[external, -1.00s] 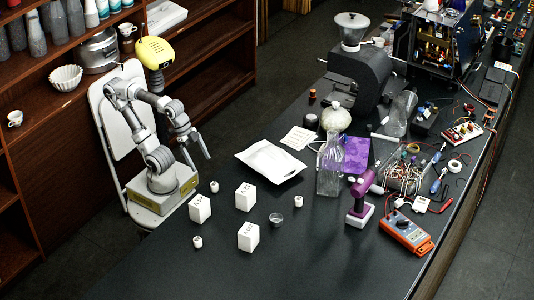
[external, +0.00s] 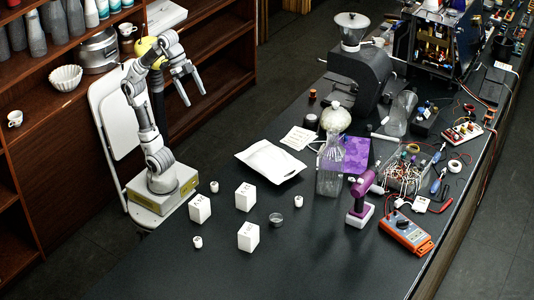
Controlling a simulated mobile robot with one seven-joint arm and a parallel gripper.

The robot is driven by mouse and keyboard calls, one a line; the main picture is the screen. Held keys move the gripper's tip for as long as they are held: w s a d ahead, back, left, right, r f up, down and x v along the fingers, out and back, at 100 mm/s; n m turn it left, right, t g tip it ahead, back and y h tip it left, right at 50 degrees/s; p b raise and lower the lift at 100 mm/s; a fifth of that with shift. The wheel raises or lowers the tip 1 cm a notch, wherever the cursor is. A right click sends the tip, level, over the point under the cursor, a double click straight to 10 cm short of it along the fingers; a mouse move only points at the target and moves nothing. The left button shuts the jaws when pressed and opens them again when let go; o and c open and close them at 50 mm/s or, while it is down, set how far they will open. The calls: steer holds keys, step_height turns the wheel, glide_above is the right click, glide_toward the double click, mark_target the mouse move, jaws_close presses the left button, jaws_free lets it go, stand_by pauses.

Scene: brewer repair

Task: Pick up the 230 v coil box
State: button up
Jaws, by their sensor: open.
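Three white boxes with small dark print stand on the dark table in front of my arm. One box (external: 200,209) is nearest my base, one box (external: 245,197) is to its right, and one box (external: 248,237) is nearer the table's front. The print is too small to tell which is the 230 V coil box. My gripper (external: 193,97) is open and empty, its fingers pointing down, raised high and well apart from the boxes.
Small white cylinders (external: 197,242) and a small metal dish (external: 276,219) stand around the boxes. The front table area is clear.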

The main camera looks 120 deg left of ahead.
steer(key=w+d+r+m+t+h+p, duration=0.2)
steer(key=w+d+r+m+h+p, duration=0.3)
steer(key=w+d, duration=0.7)
steer(key=w+d+r+m+t+h+p, duration=0.25)
steer(key=w+d+r+h+p, duration=0.5)
steer(key=d, duration=0.75)
steer(key=n+t+y+p, duration=0.3)
steer(key=n+y+p, duration=0.6)
steer(key=y+p, duration=0.55)
glide_above(255, 236)
steer(key=s+d, duration=0.2)
steer(key=s, duration=1.3)
step_height(255, 236, down, 31)
steer(key=x, duration=1.1)
steer(key=shift+w, duration=0.35)
steer(key=shift+f+b+x, duration=0.1)
steer(key=shift+b+x, duration=0.15)
steer(key=shift+x, duration=1.1)
steer(key=shift+f+b+x, duration=0.15)
steer(key=shift+b+x, duration=0.05)
steer(key=shift+x, duration=1.2)
steer(key=shift+s, duration=0.1)
